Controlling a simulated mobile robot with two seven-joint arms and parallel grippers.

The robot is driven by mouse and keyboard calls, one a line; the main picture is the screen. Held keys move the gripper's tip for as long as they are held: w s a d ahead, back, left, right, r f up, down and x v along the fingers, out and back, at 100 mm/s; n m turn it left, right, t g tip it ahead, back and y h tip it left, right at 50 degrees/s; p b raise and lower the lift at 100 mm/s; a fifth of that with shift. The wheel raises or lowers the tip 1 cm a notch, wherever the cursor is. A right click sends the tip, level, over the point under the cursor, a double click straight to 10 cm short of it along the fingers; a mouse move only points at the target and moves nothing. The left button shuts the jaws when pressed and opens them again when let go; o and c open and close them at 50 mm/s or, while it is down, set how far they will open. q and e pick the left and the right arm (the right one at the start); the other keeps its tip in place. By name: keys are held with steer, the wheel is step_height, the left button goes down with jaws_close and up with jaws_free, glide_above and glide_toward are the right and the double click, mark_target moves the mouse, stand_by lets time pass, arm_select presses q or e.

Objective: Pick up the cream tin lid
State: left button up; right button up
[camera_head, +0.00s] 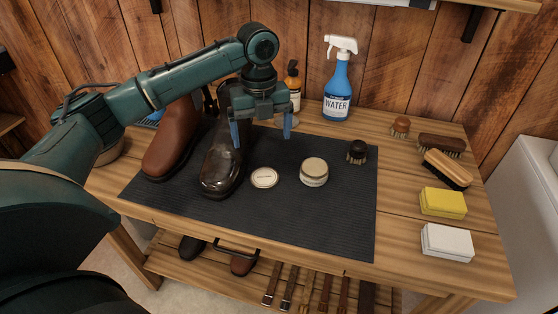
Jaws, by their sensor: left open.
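The cream tin lid (264,178) is a small, round, pale disc with dark print. It lies flat on the dark ribbed mat (310,228), just right of the dark boot's toe. The round cream tin (314,172) stands to its right on the same mat, apart from it. My left gripper (261,136) is open and empty, pointing down. In the picture its blue-tipped fingers are above and behind the lid, one overlapping the dark boot. My right gripper is not in view.
A shiny dark boot (221,170) and a brown boot (171,143) stand left of the lid. A small dark brush (356,152) is on the mat. A blue water spray bottle (337,92) stands behind. Brushes and yellow (443,202) and white (447,242) sponges line the right. The front mat is clear.

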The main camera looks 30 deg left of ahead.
arm_select(q)
glide_above(264, 177)
step_height(264, 177, down, 6)
steer(key=shift+f, duration=3.3)
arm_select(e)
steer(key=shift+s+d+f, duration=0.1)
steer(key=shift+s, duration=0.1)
